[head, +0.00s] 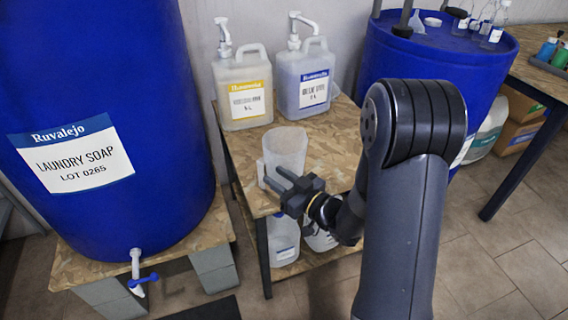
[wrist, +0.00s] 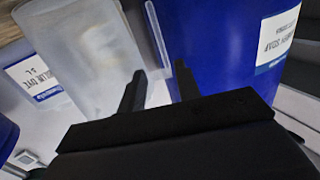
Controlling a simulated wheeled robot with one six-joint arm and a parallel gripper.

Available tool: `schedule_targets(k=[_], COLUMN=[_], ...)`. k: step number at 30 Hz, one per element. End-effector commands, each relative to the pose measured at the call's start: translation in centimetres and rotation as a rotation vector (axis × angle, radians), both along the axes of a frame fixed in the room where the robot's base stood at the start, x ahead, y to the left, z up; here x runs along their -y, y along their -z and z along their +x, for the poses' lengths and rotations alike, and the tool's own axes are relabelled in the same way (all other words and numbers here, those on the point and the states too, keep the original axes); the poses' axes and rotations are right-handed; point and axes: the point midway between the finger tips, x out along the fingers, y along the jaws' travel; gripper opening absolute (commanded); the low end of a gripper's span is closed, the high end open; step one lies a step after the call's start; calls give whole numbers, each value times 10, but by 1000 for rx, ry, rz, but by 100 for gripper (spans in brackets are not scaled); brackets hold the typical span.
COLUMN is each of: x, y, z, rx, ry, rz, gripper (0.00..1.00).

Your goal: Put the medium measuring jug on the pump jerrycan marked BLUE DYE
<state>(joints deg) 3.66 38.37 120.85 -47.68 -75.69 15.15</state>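The pump jerrycan marked BLUE DYE (head: 303,78), with a blue-banded label and white pump, stands at the back of the small wooden table. Its label shows upside down in the wrist view (wrist: 35,78). One clear, frosted measuring jug (head: 287,149) stands upright in front of it, near the table's front edge; I cannot confirm its size by comparison. My gripper (head: 275,177) is at the jug's near left side, by its handle. In the wrist view the two fingers (wrist: 160,85) are apart, with the handle (wrist: 157,35) seen beyond the gap. Whether they touch it is unclear.
A yellow-labelled pump jerrycan (head: 243,90) stands left of the BLUE DYE one. A large blue LAUNDRY SOAP drum (head: 100,130) is at left. Another blue drum (head: 430,65) with glassware on top is at right. Containers (head: 283,240) sit on the lower shelf.

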Motion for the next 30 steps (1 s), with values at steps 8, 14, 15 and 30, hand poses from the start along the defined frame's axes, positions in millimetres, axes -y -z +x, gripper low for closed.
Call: schedule_targets(k=[8, 14, 15, 30], x=[-19, -40, -42, -45], y=[1, 1, 1, 0], z=[13, 32, 35, 39], rx=[1, 1, -1, -1], ry=[-4, -2, -2, 1], rz=[0, 1, 1, 1], gripper=[32, 32, 32, 16])
